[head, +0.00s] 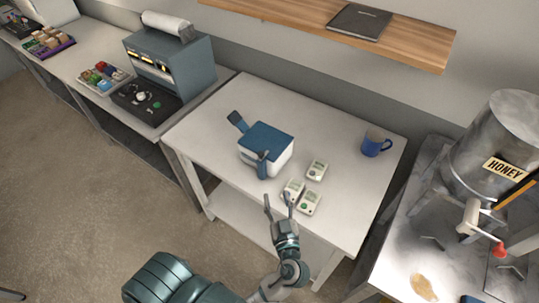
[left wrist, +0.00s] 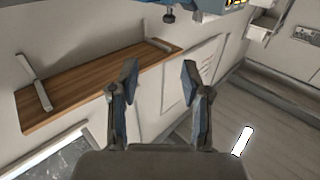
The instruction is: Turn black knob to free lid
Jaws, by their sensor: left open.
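A white box with a blue lid (head: 267,139) stands on the white table (head: 315,112). A blue flap or handle (head: 238,121) sticks out behind it, and a blue clasp-like part (head: 262,163) is on its front. I cannot make out a black knob on the box in the head view. In the left wrist view a small dark knob-like part (left wrist: 168,17) hangs below a blue-grey thing at the top edge; I cannot tell what it belongs to. My left gripper (head: 278,203) is open and empty, apart from the box, near the table's front edge. Its spread fingers show in the left wrist view (left wrist: 159,82). My right gripper is not in view.
Several small white devices (head: 310,202) lie right of the box, near my left gripper. A blue mug (head: 375,143) stands at the right. A honey drum (head: 497,150) stands on the right bench. A wooden shelf (head: 300,20) is on the wall. The table's back is clear.

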